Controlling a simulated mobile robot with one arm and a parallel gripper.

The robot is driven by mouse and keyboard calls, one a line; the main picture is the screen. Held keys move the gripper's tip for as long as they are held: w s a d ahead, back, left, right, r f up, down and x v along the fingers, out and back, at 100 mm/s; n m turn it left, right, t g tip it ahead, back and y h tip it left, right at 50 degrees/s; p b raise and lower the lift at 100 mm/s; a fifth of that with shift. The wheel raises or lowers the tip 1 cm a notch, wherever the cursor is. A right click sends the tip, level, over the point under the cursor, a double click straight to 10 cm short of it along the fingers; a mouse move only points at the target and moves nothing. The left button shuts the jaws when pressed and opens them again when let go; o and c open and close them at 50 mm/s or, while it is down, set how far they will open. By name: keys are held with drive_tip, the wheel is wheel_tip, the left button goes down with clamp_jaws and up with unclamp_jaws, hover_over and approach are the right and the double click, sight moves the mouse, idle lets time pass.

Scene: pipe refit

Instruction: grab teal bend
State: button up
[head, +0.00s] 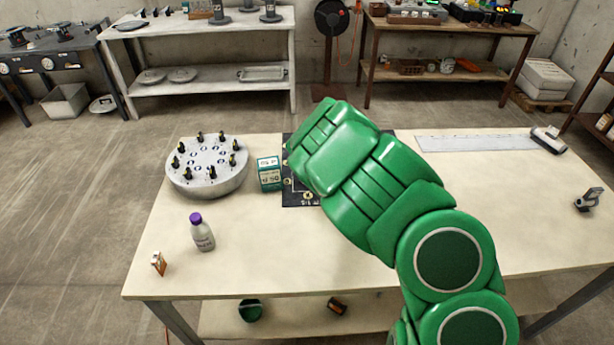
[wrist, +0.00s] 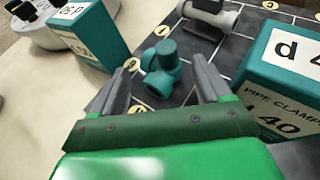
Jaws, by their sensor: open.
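The teal bend (wrist: 160,68) lies on a dark grid mat (wrist: 190,48) with numbered round markers. It shows in the wrist view, just beyond and between my fingertips. My gripper (wrist: 166,80) is open and empty, with one grey finger on each side of the near space before the bend. I cannot tell whether a finger touches it. In the head view my green arm hides the bend and most of the mat (head: 290,197).
A teal and white box (wrist: 85,32) stands left of the bend, and a teal pipe clamp box (wrist: 280,75) stands close at right. A grey pipe fitting (wrist: 208,15) lies behind. In the head view, a round grey fixture (head: 208,180) and a purple-capped bottle (head: 202,233) stand at the table's left.

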drive_tip(key=shift+x, duration=2.5)
drive_tip(key=shift+c, duration=0.2)
drive_tip(key=c, duration=0.7)
